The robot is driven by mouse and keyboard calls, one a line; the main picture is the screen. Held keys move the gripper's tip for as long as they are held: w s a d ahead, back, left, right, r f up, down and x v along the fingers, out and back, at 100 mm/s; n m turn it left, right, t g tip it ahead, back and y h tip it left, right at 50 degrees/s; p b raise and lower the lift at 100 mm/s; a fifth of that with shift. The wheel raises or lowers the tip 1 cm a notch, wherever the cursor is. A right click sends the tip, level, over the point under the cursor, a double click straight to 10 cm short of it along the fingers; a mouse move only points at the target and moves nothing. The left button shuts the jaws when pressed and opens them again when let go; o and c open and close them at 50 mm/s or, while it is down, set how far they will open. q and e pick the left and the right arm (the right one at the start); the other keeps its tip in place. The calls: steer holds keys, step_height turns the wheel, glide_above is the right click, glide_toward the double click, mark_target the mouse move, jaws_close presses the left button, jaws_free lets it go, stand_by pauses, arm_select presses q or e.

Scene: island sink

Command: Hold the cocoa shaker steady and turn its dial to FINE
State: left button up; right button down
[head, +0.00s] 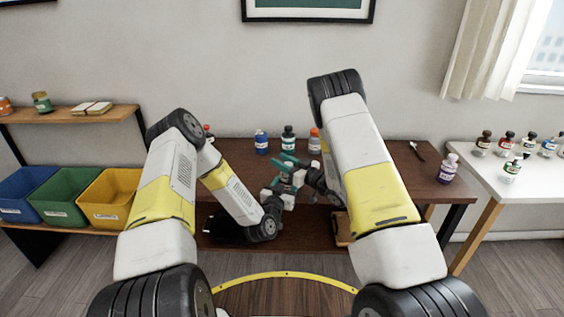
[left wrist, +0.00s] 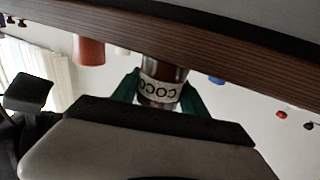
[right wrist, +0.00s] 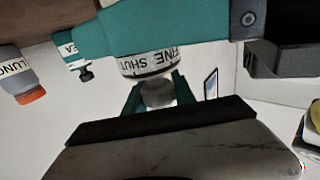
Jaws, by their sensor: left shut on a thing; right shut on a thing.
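The cocoa shaker (head: 285,178) is mostly hidden between my grippers in the head view. My left gripper (left wrist: 160,95) is shut on its body, its green fingers on either side of a white label reading "COCO" (left wrist: 158,91). My right gripper (right wrist: 158,97) is shut on the pale top of the shaker. Above it in the right wrist view is a white ring (right wrist: 148,63) with the words "FINE" and "SHUT". A pointer mark cannot be made out. A teal left finger (right wrist: 180,28) crosses the ring's upper edge.
Bottles stand on the brown table behind, including a blue one (head: 262,141) and an orange-capped one (head: 314,141). A purple bottle (head: 447,168) stands at the right end. A white side table (head: 500,185) holds several bottles. Coloured bins (head: 108,197) stand left.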

steer(key=shift+s+a+n+g+y, duration=0.1)
steer(key=shift+s+n+g+y, duration=0.2)
steer(key=shift+n+g+y, duration=0.95)
steer(key=shift+s+a+n+g+y, duration=0.3)
steer(key=shift+n+g, duration=1.25)
steer(key=shift+g, duration=1.25)
steer(key=shift+s+d+n+g+y, duration=0.1)
steer(key=shift+s+n+g+y, duration=0.4)
steer(key=shift+n+g, duration=1.25)
steer(key=shift+w+m+g, duration=0.1)
steer(key=shift+m+g, duration=0.15)
steer(key=shift+g, duration=0.15)
steer(key=c, duration=1)
jaws_free()
steer(key=d, duration=1.2)
steer(key=shift+w, duration=0.2)
